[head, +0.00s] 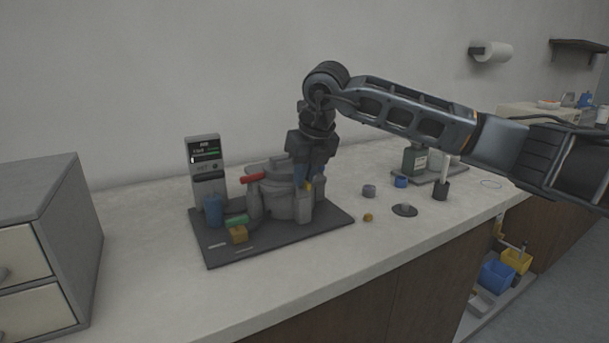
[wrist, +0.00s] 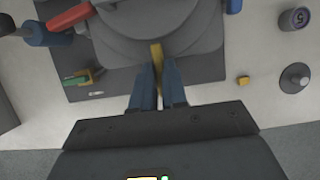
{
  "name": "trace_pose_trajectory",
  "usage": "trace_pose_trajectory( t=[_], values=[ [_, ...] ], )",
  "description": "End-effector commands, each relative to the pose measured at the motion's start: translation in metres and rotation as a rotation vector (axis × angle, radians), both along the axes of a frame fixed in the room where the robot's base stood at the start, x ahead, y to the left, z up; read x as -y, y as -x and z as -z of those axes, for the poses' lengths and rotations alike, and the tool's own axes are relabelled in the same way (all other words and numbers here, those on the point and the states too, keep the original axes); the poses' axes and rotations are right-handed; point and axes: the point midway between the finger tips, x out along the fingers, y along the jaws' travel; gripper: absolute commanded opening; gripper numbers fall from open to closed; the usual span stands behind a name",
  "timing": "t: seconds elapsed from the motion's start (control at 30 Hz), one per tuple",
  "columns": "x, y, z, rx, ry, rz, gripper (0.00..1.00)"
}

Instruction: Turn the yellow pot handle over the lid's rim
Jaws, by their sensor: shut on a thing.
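The yellow pot handle (wrist: 156,52) points up from between my fingers in the wrist view, against the round grey lid (wrist: 120,45). In the head view a little of the yellow handle (head: 309,186) shows under my fingers. My gripper (wrist: 157,80) is shut on the handle, with a blue finger on each side. In the head view my gripper (head: 308,182) comes down from above at the right side of the grey press pot (head: 283,207). The handle's lower part and the lid's rim near it are partly hidden by my fingers.
A red lever (wrist: 72,17), a green part (head: 236,220) and a yellow block (head: 238,234) are on the press's left. The dark base plate (head: 275,240) carries it. A drawer cabinet (head: 60,240) stands at left.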

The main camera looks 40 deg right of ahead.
Motion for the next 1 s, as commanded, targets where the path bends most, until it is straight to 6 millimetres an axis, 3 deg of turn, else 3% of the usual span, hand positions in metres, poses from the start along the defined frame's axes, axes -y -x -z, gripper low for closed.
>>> trace_pose_trajectory(
  t=[0.2, 0.23, 0.5, 0.77, 1.0],
  values=[
    [0.0, 0.0, -0.001, 0.0, 0.0, -0.001, 0.0],
    [0.0, 0.0, -0.001, 0.0, 0.0, -0.001, 0.15],
    [0.0, 0.0, 0.0, 0.0, 0.0, -0.001, 0.38],
    [0.0, 0.001, -0.003, 0.001, 0.001, -0.001, 0.38],
    [-0.003, 0.012, -0.033, 0.002, 0.003, 0.0, 0.38]
  ],
)
